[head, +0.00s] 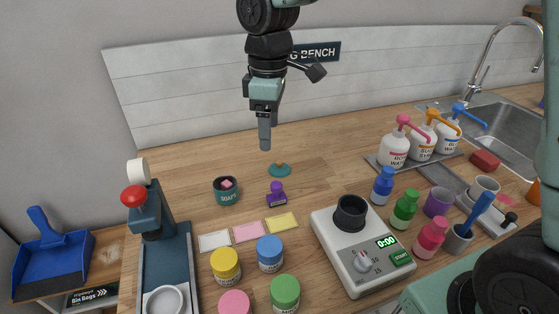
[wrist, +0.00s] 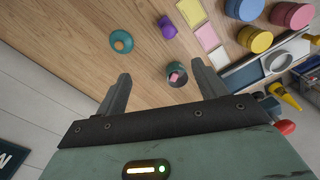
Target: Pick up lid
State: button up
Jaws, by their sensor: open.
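The lid (head: 280,171) is a small teal round piece with a brownish middle. It lies on the wooden counter behind the purple stamp-like object (head: 277,195). In the wrist view the lid (wrist: 121,42) shows beyond my left fingertip, outside the gap between the fingers. My gripper (head: 264,143) points down above the counter, near and slightly left of the lid in the head view, apart from it. In the wrist view my gripper (wrist: 161,72) is open and empty. A teal open pot (head: 227,195) with pink pieces inside stands left of the lid in the head view.
Pastel cards (head: 248,232) and several coloured jars (head: 270,254) stand in front. A white scale (head: 362,250) is right of them, and a press (head: 154,215) is at left. Pump bottles (head: 394,151) stand by the sink (head: 500,128). Counter around the lid is clear.

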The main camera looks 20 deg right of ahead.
jog(key=w+d+n, duration=0.1)
jog(key=w+d, duration=0.4)
jog(key=w, duration=0.2)
jog(key=p, duration=0.2)
send_over(280, 162)
notch_tip(280, 162, down, 10)
jog(key=shift+s+a+f, duration=0.15)
jog(key=shift+f, duration=0.05)
jog(key=shift+f+p, duration=0.7)
jog(key=shift+f, duration=2.2)
jog(key=c, duration=1.1)
jog(key=shift+c, duration=0.2)
